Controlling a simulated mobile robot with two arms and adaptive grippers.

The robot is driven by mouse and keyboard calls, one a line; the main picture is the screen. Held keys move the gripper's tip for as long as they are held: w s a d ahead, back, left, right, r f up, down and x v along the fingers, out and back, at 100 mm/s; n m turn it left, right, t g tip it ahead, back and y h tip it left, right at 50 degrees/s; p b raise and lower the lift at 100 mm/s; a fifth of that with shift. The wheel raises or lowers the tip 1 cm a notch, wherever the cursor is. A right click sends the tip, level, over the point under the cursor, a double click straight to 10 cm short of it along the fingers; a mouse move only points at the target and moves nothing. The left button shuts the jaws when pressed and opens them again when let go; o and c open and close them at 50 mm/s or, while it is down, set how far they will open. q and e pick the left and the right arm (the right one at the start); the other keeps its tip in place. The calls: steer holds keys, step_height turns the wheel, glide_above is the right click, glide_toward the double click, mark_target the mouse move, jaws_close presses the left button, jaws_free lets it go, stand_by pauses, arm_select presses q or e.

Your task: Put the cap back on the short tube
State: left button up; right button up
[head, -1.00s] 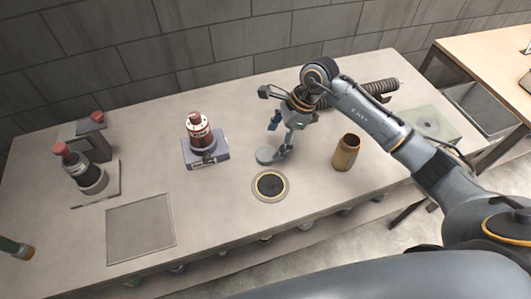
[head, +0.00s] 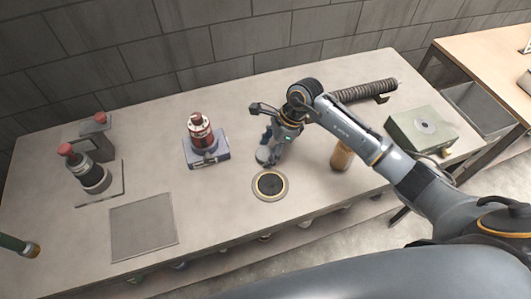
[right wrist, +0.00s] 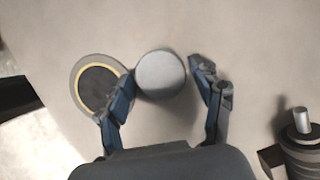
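The short tube (head: 341,155) is a brass-brown cylinder standing upright on the bench, partly hidden behind my right forearm. A flat grey disc that looks like the cap (head: 263,155) lies on the bench to its left; it also shows in the right wrist view (right wrist: 160,75). My right gripper (head: 269,150) is low over the disc. In the right wrist view its open fingers (right wrist: 163,75) stand on either side of the disc, the left finger very near its edge and a gap at the right. My left gripper is not in view.
A yellow-rimmed dark round plate (head: 270,186) lies just in front of the disc. A dark red-topped bottle on a blue-grey stand (head: 208,152) is to the left. A ribbed dark tube (head: 365,91) and a green box (head: 421,130) are at the right. A flat grey square (head: 143,226) lies front left.

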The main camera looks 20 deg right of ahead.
mark_target(263, 154)
steer(key=shift+c, duration=1)
steer(key=shift+r+b, duration=0.3)
steer(key=shift+r, duration=0.15)
steer(key=v, duration=0.1)
steer(key=b+v, duration=0.1)
steer(key=shift+s+a+r, duration=0.1)
steer(key=shift+s+r, duration=0.05)
steer(key=shift+r, duration=0.3)
steer(key=s+d+r+b, duration=0.1)
steer(key=s+d+r, duration=0.2)
steer(key=s, duration=0.3)
steer(key=s+d+r+b, duration=0.2)
steer(key=s+d+r, duration=0.1)
steer(key=s+r, duration=0.2)
steer(key=shift+s+d+r+b, duration=0.3)
steer(key=shift+s+d+r, duration=0.1)
steer(key=shift+r, duration=0.3)
steer(key=shift+a, duration=0.1)
